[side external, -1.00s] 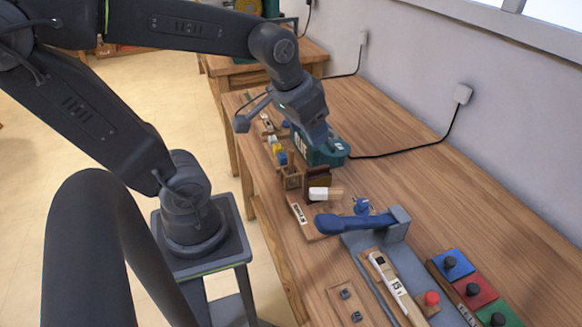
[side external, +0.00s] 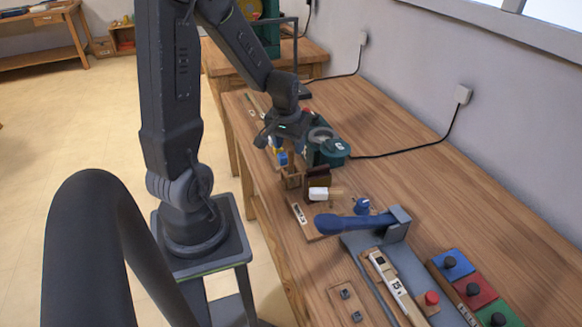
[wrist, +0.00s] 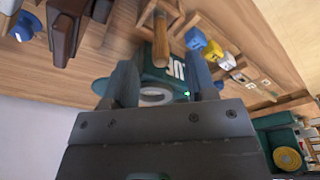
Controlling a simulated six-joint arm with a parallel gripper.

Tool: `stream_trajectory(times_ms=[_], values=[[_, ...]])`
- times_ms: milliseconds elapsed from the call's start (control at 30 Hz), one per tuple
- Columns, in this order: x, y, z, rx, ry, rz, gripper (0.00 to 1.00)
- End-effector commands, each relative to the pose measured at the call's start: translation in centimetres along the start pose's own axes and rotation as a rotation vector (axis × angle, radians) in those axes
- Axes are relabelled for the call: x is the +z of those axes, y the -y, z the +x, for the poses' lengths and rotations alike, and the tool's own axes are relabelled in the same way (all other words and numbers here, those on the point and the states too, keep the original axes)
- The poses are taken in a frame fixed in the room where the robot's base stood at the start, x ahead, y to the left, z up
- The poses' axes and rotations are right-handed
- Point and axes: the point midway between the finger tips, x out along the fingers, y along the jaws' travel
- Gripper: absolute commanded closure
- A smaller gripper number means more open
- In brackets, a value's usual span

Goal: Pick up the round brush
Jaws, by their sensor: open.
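A short wooden handle (wrist: 161,42), which looks like the round brush's, shows at the top middle of the wrist view. It is by a small wooden stand (side external: 291,176); its bristle end cannot be made out. My gripper (wrist: 163,80) is open, with its fingers apart over a teal lettered pot (wrist: 178,84). The handle lies just beyond the fingertips, and I see nothing held. In the side view my gripper (side external: 306,150) is low by the teal pot (side external: 335,150), behind the stand. The brush is not clear there.
Small yellow and blue blocks (wrist: 211,47) lie beside the handle. A dark brown block (side external: 318,180) and a white-ended wooden piece (side external: 319,194) are nearer the side camera. A blue-handled lever (side external: 352,223) stands in front.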

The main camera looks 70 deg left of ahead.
Motion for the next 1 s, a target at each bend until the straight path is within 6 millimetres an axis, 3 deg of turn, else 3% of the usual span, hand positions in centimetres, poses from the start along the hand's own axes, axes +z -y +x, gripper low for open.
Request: stream_trajectory(times_ms=[233,533,867,1000], values=[[0.0,0.0,1.7,0.000,0.003,0.000,0.49],[-0.2,0.0,5.4,0.000,0.004,0.000,0.49],[-0.3,0.0,5.9,0.000,0.000,0.000,0.49],[-0.3,0.0,5.9,0.000,0.000,0.000,0.62]])
